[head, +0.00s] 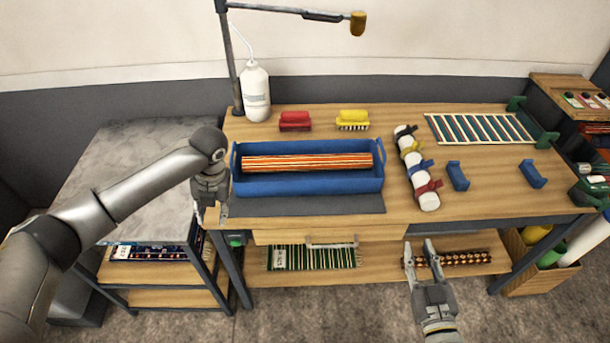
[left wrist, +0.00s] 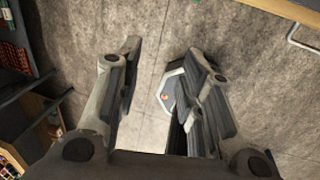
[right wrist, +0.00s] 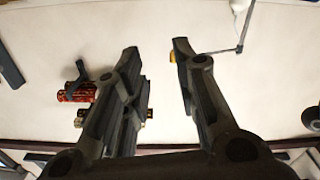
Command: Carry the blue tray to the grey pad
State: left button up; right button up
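The blue tray (head: 310,188) stands on the wooden workbench in the head view, with raised handles at its left and right ends. A rolled red, orange and cream striped rug (head: 307,161) lies in it. The grey pad (head: 300,205) is a dark flat strip along the tray's front side; whether it runs under the tray is hidden. My left gripper (head: 211,212) points down just left of the tray's left end, apart from its handle. Its fingers (left wrist: 160,75) are apart and empty. My right gripper (head: 430,250) is open and empty, low in front of the bench.
Behind the tray are a white bottle (head: 255,92), a red brush (head: 295,121) and a yellow brush (head: 352,118). A strapped white roll (head: 417,168) and two blue brackets (head: 457,176) lie to its right. A lamp arm (head: 290,10) hangs above. A grey-topped table (head: 135,165) stands left.

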jog(key=s, duration=0.3)
jog(key=shift+d, duration=0.2)
jog(key=shift+s, duration=0.1)
